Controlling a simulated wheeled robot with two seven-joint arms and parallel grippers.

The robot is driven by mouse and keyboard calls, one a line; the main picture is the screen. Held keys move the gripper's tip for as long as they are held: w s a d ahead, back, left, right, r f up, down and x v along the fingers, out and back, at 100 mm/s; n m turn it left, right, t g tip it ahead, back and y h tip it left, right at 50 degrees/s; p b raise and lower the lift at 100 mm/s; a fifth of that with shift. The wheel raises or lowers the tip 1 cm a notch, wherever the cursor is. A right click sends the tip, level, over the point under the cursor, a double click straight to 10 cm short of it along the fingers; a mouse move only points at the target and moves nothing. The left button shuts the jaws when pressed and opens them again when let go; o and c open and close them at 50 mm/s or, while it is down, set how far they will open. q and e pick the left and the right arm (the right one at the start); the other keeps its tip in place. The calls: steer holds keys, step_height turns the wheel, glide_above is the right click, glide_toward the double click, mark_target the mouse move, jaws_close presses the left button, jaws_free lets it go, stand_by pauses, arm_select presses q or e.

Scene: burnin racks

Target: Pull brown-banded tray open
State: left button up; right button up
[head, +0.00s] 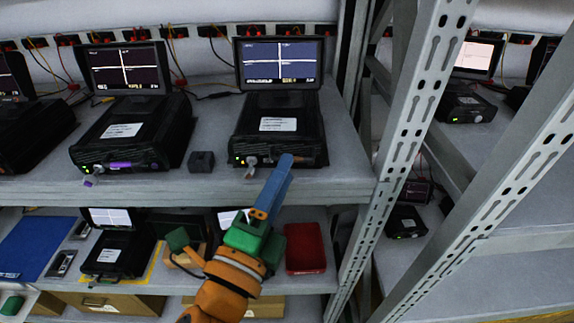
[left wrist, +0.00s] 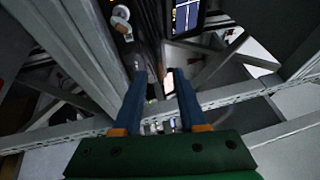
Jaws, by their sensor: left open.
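The brown-banded tray is a slot-like front in a black burn-in unit (head: 278,125) on the upper shelf. Its brown band (head: 312,161) shows at the right of the unit's front face, partly behind my fingers. My left gripper (head: 286,158) reaches up from below, with its blue fingertips at the front of this unit by the band. In the left wrist view the two blue fingers (left wrist: 159,75) stand apart, with a dark front between and beyond them. I cannot tell whether they touch the tray. My right gripper is not in view.
A second unit with a purple band (head: 121,165) stands to the left, with a small dark block (head: 201,161) between the two. A steel rack post (head: 405,130) rises close on the right. A red bin (head: 305,248) and a black unit (head: 117,252) are on the lower shelf.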

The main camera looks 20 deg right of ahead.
arm_select(q)
steer(key=x, duration=0.2)
steer(key=shift+w+d, duration=0.2)
steer(key=shift+w, duration=0.05)
jaws_close()
stand_by(1.2)
